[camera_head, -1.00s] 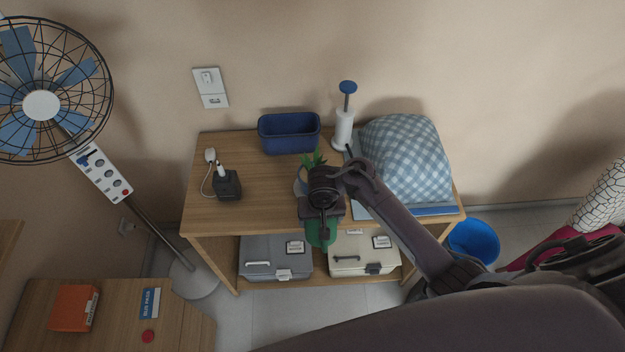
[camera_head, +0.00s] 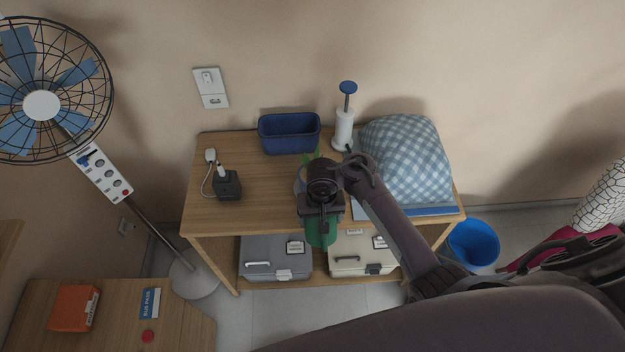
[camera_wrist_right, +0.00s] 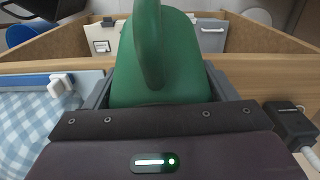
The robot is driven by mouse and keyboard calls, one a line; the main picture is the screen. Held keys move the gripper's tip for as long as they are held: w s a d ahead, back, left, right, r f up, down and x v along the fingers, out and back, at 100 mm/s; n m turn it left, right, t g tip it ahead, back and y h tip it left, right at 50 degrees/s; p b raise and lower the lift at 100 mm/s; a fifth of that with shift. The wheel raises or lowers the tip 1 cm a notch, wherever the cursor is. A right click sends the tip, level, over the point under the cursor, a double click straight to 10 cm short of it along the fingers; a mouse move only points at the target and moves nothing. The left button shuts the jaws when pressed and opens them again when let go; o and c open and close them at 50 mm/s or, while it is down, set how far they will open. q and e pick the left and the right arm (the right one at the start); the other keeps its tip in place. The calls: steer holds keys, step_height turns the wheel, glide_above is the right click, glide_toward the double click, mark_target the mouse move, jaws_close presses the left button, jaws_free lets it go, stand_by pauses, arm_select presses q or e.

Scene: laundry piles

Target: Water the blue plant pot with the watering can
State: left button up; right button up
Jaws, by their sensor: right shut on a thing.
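The green watering can (camera_head: 317,229) is in my right gripper (camera_head: 321,210), which is shut on it, at the front edge of the wooden table (camera_head: 255,205). In the right wrist view the green can (camera_wrist_right: 152,60) fills the space between the fingers, its curved handle toward the camera. A plant with green leaves (camera_head: 311,163) shows just behind my right wrist. A pale bluish edge below the leaves may be its pot, mostly hidden by my wrist. An empty-looking dark blue rectangular planter (camera_head: 290,134) stands at the table's back. The left gripper is not in view.
A checked cushion (camera_head: 404,160) and a white pump bottle (camera_head: 343,130) stand right of the planter. A black charger block (camera_head: 227,185) sits on the left. Two storage boxes lie on the lower shelf. A fan (camera_head: 42,105) stands left, a blue bucket (camera_head: 473,243) right.

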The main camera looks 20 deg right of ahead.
steer(key=shift+r, duration=0.15)
stand_by(0.3)
steer(key=shift+r+g, duration=0.5)
steer(key=shift+w+r, duration=0.1)
steer(key=shift+r, duration=0.35)
steer(key=shift+r+g, duration=0.15)
steer(key=shift+g, duration=0.25)
stand_by(1.0)
